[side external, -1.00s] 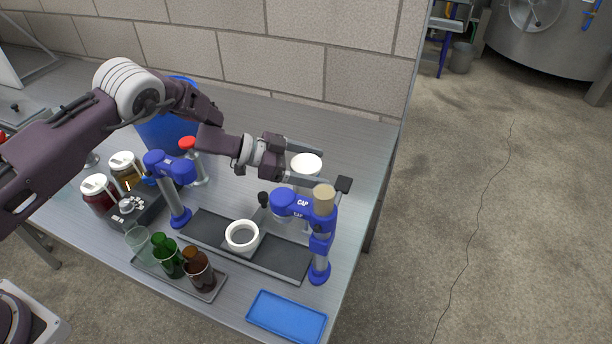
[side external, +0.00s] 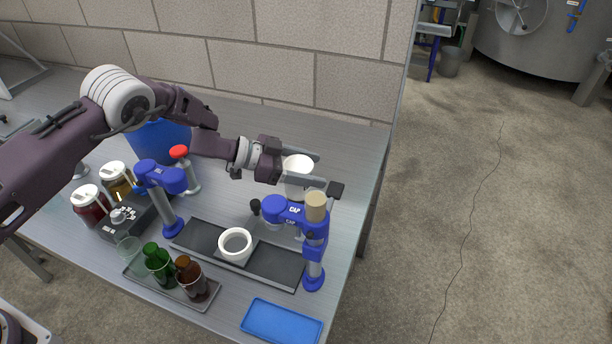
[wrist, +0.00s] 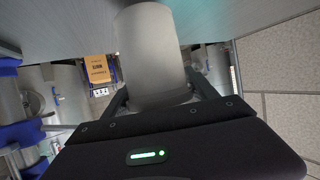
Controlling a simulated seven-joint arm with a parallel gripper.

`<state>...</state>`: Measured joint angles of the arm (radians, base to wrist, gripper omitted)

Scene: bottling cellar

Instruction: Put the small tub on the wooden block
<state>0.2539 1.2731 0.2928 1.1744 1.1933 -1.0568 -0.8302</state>
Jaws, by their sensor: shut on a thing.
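A small white tub (side external: 297,164) is held between the two fingers of my gripper (side external: 322,173), raised above the bench near its far right part. In the wrist view the tub (wrist: 152,55) fills the space between the fingers, pale and cylindrical.
The blue capping stand (side external: 315,245) rises close by my gripper. Green and brown bottles (side external: 190,282) stand on a tray at the front. A blue tray (side external: 281,323) lies at the front right. Bench behind my gripper looks clear.

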